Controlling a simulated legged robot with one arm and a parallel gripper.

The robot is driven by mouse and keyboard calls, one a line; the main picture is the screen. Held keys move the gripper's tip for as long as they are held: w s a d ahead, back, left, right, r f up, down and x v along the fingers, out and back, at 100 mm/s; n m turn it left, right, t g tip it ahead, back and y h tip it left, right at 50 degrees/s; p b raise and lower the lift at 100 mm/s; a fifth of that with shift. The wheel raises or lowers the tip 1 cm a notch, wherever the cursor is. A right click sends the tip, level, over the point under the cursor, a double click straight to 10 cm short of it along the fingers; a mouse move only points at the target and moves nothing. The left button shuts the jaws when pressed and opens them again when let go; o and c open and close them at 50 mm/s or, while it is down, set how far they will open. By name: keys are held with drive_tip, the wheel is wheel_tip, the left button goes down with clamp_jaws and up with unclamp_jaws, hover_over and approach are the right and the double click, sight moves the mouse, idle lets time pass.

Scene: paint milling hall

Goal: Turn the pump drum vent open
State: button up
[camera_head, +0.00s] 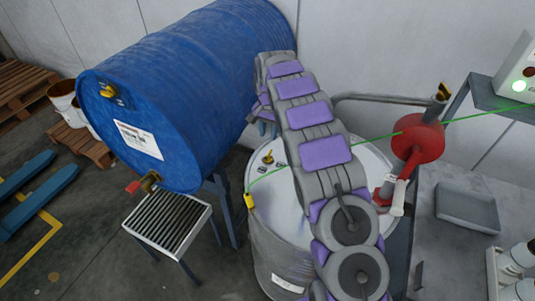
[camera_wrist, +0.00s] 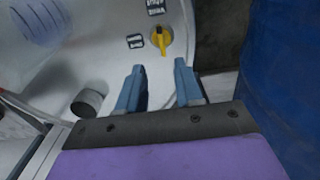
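The pump drum (camera_head: 262,222) is a pale grey upright drum, partly hidden behind my arm. Its vent is a yellow knob (camera_head: 268,157) on the lid, with small dark label plates beside it. I see no contact with the knob. In the head view the fingers are partly hidden by my arm.
A large blue drum (camera_head: 190,80) lies on a stand at the left, with its own yellow knob (camera_head: 108,91) and a tap above a grate (camera_head: 168,222). A red pump (camera_head: 418,138) stands on the pump drum's right. A green cable crosses the lid.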

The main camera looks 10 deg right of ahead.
sight(268, 155)
drive_tip(key=f, duration=0.3)
drive_tip(key=f+b, duration=0.1)
drive_tip(key=f, duration=0.5)
drive_tip(key=shift+a+f+b, duration=0.25)
drive_tip(key=shift+a+b, duration=0.1)
drive_tip(key=shift+d+f, duration=0.2)
drive_tip(key=shift+f, duration=0.45)
clamp_jaws()
